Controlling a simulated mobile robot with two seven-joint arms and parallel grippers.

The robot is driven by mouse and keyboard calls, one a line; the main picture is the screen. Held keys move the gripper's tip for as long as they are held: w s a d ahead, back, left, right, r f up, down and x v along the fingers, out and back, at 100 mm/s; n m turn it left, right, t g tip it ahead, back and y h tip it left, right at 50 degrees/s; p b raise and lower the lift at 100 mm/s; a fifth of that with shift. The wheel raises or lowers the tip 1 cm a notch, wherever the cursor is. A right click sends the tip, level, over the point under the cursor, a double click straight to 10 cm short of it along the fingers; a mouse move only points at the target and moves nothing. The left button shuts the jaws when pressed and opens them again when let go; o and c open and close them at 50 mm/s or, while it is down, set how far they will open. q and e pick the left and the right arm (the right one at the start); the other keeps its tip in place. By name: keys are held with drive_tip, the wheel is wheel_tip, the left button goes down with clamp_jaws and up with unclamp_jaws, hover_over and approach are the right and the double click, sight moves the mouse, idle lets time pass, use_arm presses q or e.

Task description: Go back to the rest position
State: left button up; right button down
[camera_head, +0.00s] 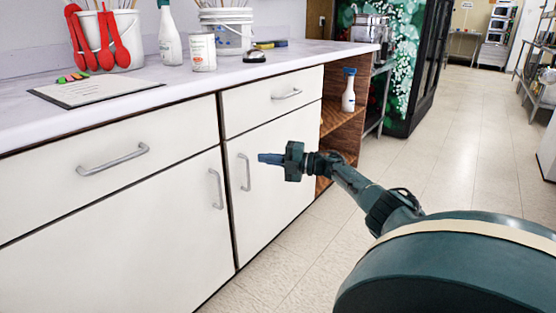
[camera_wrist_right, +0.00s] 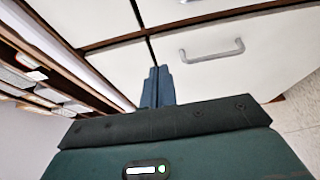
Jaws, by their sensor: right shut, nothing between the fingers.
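My right gripper (camera_head: 262,158) reaches in from the right on my dark green arm, in front of the white lower cabinet doors. Its blue fingers are shut together with nothing between them, close to the door handle (camera_head: 245,172) in the head view; I cannot tell whether they touch it. My left gripper is in neither view.
The counter (camera_head: 200,80) holds a clipboard (camera_head: 95,90), a tub with red utensils (camera_head: 122,40), a spray bottle (camera_head: 170,35), a can (camera_head: 202,52) and a bucket (camera_head: 228,30). An open shelf (camera_head: 338,118) holds a white bottle (camera_head: 348,92). The tiled floor (camera_head: 440,140) is clear at right.

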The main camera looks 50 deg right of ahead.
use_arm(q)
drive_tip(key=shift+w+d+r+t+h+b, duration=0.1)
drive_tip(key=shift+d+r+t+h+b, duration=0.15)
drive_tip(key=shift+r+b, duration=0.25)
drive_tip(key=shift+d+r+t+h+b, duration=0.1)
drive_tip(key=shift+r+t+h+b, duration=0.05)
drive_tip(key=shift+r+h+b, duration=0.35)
use_arm(e)
drive_tip(key=shift+s+d, duration=0.2)
drive_tip(key=shift+d, duration=0.65)
drive_tip(key=shift+s+d, duration=0.15)
drive_tip(key=shift+d, duration=0.65)
